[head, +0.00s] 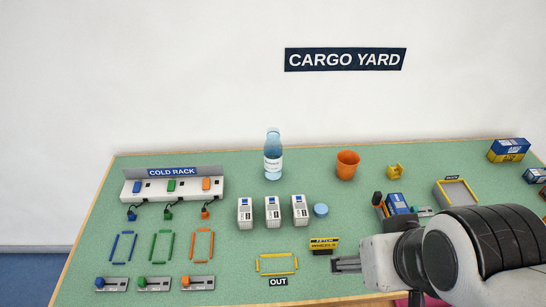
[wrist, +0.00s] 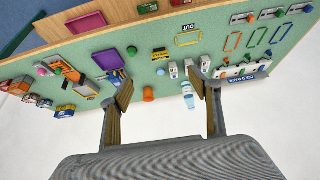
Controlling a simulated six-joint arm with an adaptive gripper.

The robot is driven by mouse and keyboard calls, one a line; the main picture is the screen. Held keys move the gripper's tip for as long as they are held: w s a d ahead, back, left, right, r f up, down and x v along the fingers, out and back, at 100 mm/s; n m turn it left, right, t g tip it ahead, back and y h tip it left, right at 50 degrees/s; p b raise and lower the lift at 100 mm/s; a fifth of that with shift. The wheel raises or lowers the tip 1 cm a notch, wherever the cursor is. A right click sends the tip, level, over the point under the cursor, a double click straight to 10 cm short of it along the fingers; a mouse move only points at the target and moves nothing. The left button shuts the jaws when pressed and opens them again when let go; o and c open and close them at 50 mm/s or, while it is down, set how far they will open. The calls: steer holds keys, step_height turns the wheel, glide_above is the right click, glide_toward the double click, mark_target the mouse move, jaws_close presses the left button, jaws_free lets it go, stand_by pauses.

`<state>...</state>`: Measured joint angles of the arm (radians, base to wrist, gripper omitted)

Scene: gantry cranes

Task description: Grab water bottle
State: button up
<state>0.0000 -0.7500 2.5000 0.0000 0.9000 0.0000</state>
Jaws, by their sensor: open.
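The water bottle (head: 273,157) stands upright at the back of the green table in the head view, clear blue with a white label. In the wrist view the bottle (wrist: 188,94) shows small and upside down, left of the right finger. My gripper (wrist: 165,92) is open and empty, its two fingers wide apart. In the head view my arm is at the lower right, and part of my gripper (head: 347,264) shows low over the front of the table. The bottle is well away from it, up and to the left.
An orange cup (head: 347,165) stands right of the bottle. Several white containers (head: 272,211) and a blue round piece (head: 321,210) are in front of it. The cold rack (head: 173,189) is at left. The table (head: 225,175) is bare close around the bottle.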

steer(key=w+d+r+t+h, duration=0.1)
steer(key=w+d, duration=0.1)
steer(key=w, duration=0.7)
steer(key=w+d+r+t, duration=0.1)
steer(key=w+d, duration=0.1)
steer(key=w, duration=0.6)
steer(key=n+t+y, duration=0.3)
steer(key=n+t, duration=0.1)
glide_above(280, 153)
steer(key=s+d, duration=0.8)
steer(key=d, duration=0.1)
step_height(280, 153, down, 10)
steer(key=shift+w+a+f+n+y, duration=0.3)
steer(key=shift+w+a+f+y, duration=0.7)
steer(key=shift+f, duration=1.2)
steer(key=shift+w+a+f+n+y, duration=0.3)
steer(key=shift+w+a+f+y, duration=0.25)
steer(key=shift+a+f, duration=1.2)
steer(key=shift+w+a+f+n+y, duration=0.3)
steer(key=shift+w+a+f+y, duration=0.5)
steer(key=shift+f, duration=1.8)
steer(key=shift+w, duration=0.1)
steer(key=shift+x, duration=1.25)
steer(key=shift+f, duration=0.1)
